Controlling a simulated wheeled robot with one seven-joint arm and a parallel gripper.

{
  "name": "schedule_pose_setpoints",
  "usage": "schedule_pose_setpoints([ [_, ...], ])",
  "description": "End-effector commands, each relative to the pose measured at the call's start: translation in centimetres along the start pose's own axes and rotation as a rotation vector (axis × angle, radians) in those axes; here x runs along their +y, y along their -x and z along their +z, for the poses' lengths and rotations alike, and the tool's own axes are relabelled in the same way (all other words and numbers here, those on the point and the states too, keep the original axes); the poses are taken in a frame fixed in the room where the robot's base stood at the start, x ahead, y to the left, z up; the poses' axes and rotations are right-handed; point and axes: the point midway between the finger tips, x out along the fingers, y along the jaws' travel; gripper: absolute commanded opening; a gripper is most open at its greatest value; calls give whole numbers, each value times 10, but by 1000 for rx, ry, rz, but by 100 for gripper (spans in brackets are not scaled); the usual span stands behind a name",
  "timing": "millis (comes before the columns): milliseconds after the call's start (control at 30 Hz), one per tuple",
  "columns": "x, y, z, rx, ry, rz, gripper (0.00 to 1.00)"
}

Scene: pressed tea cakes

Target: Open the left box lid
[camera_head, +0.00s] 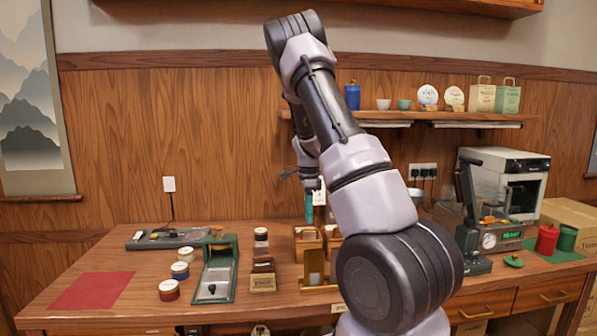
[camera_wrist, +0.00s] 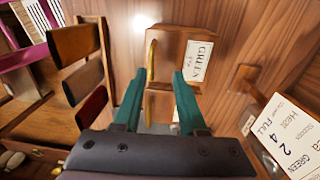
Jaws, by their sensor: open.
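A wooden box (camera_head: 305,248) stands toward the back of the table, left of my arm. In the wrist view a wooden box (camera_wrist: 180,48) with a brass handle (camera_wrist: 151,60) and a white label reading "GREEN" is straight ahead. My gripper (camera_wrist: 159,74) is open, its two teal fingers apart on either side of the view of the box's front edge, with nothing held between them. In the head view my gripper (camera_head: 308,218) hangs just above the box. Whether a finger touches the box or handle I cannot tell. A second wooden box (camera_head: 331,236) is partly hidden by my arm.
A card (camera_wrist: 285,135) with handwriting is close on the right in the wrist view. Dark wooden blocks (camera_wrist: 75,45) stand on the left. A green-framed tool (camera_head: 216,268), round tins (camera_head: 180,270) and a red mat (camera_head: 92,291) lie left on the table. A press (camera_head: 470,225) stands right.

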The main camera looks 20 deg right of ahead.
Motion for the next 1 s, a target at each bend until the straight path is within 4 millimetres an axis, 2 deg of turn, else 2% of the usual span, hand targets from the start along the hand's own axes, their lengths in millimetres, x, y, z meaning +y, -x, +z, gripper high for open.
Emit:
schedule_pose_setpoints([
  [33,7,-4,0,-1,0,-22,41],
  [467,21,-27,-1,-2,-2,-253,41],
  [1000,44,72,1,-4,3,-262,41],
])
